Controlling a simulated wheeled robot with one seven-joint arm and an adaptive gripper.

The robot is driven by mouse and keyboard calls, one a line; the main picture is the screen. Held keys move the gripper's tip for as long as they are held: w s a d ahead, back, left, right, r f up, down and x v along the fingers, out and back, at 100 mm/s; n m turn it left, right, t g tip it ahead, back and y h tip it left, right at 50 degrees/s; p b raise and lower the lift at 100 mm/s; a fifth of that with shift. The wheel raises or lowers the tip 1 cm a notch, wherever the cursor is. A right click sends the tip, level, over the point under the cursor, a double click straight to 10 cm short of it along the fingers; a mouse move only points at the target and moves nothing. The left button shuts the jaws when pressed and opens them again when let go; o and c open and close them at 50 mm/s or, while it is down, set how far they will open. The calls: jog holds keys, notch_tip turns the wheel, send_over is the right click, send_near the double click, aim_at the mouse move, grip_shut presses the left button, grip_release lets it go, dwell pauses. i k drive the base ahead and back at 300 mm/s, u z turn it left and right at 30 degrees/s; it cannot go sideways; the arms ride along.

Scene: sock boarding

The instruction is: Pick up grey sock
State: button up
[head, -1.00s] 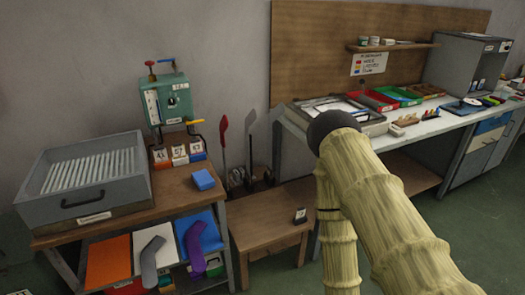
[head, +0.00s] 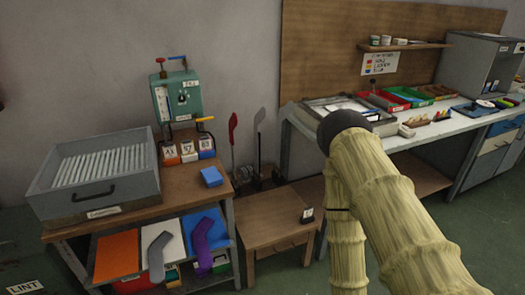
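The grey sock (head: 157,257) hangs or lies at the front of the left workbench, over the lower part of a white panel (head: 161,236). It stands between an orange panel and a blue panel. A purple sock (head: 202,247) is just to its right, in front of the blue panel. My arm, in a pale ribbed cover, fills the right middle of the head view, well to the right of the grey sock. My gripper's fingers do not show in this view.
The workbench (head: 185,190) carries a grey tray (head: 95,178), a green device (head: 177,97) and a blue block (head: 211,176). A low wooden table (head: 262,222) stands to its right. A long bench (head: 440,128) with trays is farther right. Green floor shows in front.

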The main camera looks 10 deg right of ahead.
aim_at(156, 273)
jog(key=z, duration=0.9)
jog(key=k, duration=0.65)
jog(key=u, duration=1.45)
jog(key=i, duration=0.5)
jog(key=z, duration=0.05)
